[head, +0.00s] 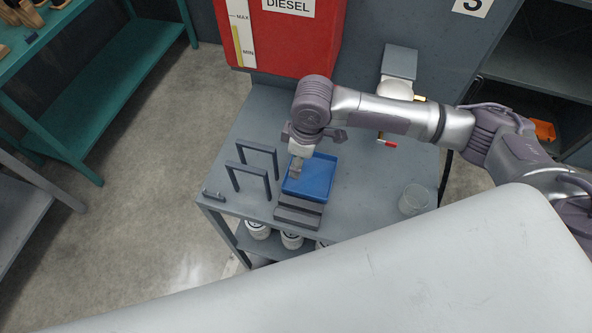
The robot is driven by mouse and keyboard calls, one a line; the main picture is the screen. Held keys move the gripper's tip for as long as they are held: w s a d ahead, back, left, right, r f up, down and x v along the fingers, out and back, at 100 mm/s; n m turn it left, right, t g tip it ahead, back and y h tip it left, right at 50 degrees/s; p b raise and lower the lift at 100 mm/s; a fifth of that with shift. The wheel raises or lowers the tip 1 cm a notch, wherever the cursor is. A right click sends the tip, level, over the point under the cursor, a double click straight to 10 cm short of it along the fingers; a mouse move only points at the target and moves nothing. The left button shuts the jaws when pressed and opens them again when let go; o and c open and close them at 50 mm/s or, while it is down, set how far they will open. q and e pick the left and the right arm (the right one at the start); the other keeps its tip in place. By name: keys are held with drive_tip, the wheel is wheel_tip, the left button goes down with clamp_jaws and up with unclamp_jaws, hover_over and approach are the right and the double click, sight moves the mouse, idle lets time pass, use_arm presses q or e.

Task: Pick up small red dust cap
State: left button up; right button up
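My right arm reaches in from the right, and its gripper (296,170) points down over the left part of a blue tray (322,184) on the grey workbench. The fingertips are small and seen from above, so I cannot tell whether they are open or hold anything. I cannot make out a small red dust cap; the gripper and arm hide part of the tray. A small red and white piece (387,143) shows below the arm, but it looks like a valve handle. My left gripper is not in view.
Two dark upright frames (258,160) stand left of the tray, with a grey stepped block (298,212) in front. A clear glass (414,199) stands near the bench's right edge. A red diesel tank (290,42) is behind. White cans (258,230) sit on the shelf below.

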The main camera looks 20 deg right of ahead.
drive_tip(key=shift+w+f+p, duration=0.2)
drive_tip(key=shift+f+p, duration=0.3)
drive_tip(key=shift+f, duration=0.55)
drive_tip(key=f, duration=0.3)
drive_tip(key=shift+w+a+f+p, duration=0.1)
drive_tip(key=shift+w+f+p, duration=0.05)
drive_tip(key=shift+w+p, duration=0.15)
drive_tip(key=shift+f, duration=0.2)
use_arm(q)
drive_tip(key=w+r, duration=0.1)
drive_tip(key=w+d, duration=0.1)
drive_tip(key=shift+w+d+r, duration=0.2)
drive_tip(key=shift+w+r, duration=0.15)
use_arm(e)
drive_tip(key=c, duration=0.8)
